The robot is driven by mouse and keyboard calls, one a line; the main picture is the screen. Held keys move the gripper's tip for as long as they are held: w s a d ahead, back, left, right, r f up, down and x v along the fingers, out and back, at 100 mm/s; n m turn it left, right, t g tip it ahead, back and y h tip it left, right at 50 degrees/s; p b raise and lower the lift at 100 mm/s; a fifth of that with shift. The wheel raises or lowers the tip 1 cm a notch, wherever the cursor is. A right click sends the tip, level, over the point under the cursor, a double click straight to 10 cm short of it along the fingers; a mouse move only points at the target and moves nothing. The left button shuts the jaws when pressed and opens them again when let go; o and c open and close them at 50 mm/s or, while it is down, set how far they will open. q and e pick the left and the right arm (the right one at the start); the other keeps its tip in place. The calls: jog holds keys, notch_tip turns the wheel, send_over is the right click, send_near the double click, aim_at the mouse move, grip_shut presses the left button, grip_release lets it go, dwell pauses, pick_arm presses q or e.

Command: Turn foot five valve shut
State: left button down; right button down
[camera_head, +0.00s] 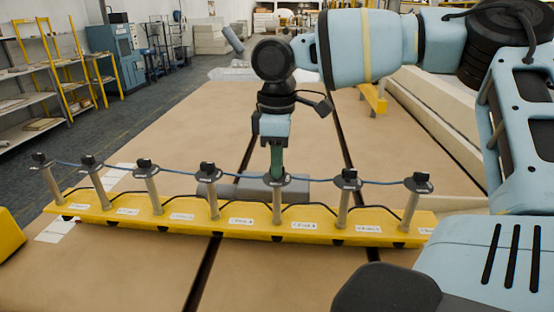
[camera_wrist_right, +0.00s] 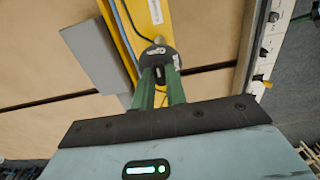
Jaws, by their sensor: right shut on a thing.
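A yellow rail (camera_head: 160,222) lies across the table and carries several grey posts, each with a dark disc-shaped valve top. My right gripper (camera_head: 277,172) points straight down at the fifth post from the left. Its green fingers are shut on the black handle of that post's valve (camera_head: 277,181). In the right wrist view the green fingers (camera_wrist_right: 160,82) close over the valve (camera_wrist_right: 157,52), and the handle between them is mostly hidden. The valve's exact turn angle cannot be told. My left gripper is not in view.
Other valves stand close on both sides, at the fourth post (camera_head: 208,175) and sixth post (camera_head: 348,181). A thin blue line links the tops. A grey block (camera_head: 232,190) lies behind the rail. The brown table (camera_head: 200,130) beyond is clear.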

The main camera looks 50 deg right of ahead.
jog(key=m, duration=0.4)
jog(key=shift+r+p, duration=0.1)
jog(key=shift+p, duration=0.2)
jog(key=m, duration=0.9)
jog(key=shift+m, duration=2.4)
jog(key=c, duration=1.4)
grip_release()
jog(key=shift+c, duration=0.2)
